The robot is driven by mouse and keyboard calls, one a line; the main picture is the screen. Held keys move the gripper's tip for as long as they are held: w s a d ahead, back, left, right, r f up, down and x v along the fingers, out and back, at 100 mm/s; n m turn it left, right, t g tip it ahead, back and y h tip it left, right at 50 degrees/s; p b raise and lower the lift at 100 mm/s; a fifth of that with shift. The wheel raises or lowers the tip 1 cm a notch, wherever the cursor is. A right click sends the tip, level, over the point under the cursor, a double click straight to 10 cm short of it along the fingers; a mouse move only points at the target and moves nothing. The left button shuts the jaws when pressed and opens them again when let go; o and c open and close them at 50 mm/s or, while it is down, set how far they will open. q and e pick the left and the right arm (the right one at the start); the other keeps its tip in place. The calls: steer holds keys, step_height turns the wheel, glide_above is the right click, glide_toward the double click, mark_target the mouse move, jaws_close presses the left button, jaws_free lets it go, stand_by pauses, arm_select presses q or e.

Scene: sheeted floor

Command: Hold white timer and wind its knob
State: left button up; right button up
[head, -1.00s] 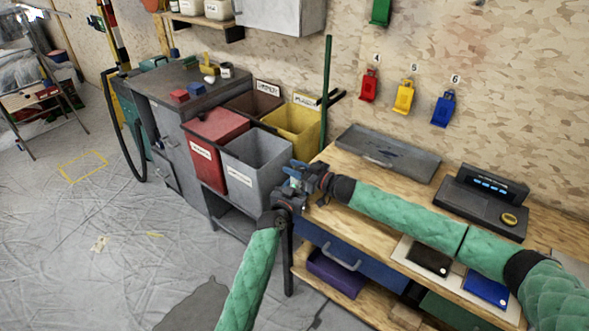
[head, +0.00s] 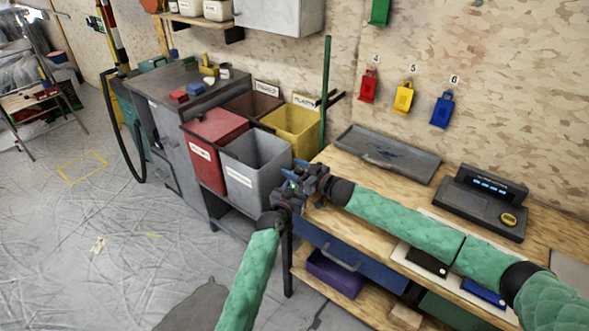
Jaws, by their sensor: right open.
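My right gripper (head: 299,180) comes in from the right over the left end of the wooden workbench, pointing left, with its jaws open. My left gripper (head: 285,194) comes up from below, just under and beside the right one, at the bench's left edge. The two grippers overlap in the picture, so whether the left jaws are open or shut cannot be told. A white timer and its knob cannot be made out. A small pale patch shows between the grippers, too small to identify.
The wooden workbench (head: 338,222) holds a grey tray (head: 410,168) and a dark console (head: 480,207) with a yellow knob. A grey bin (head: 250,183), a red bin (head: 203,160) and a yellow bin (head: 296,130) stand close behind the grippers. Open floor lies left.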

steer(key=v, duration=1.2)
step_height(320, 180, up, 4)
steer(key=w+n+g+y, duration=0.2)
steer(key=n+y, duration=0.1)
steer(key=n, duration=1.6)
steer(key=w+d+f+n+g, duration=0.1)
steer(key=d+f+n+g, duration=0.1)
steer(key=n, duration=0.9)
steer(key=d+f+n+g, duration=0.1)
steer(key=f+n+g, duration=0.15)
steer(key=n, duration=0.75)
steer(key=x, duration=1.1)
steer(key=shift+w+a+r, duration=0.25)
steer(key=shift+r, duration=0.05)
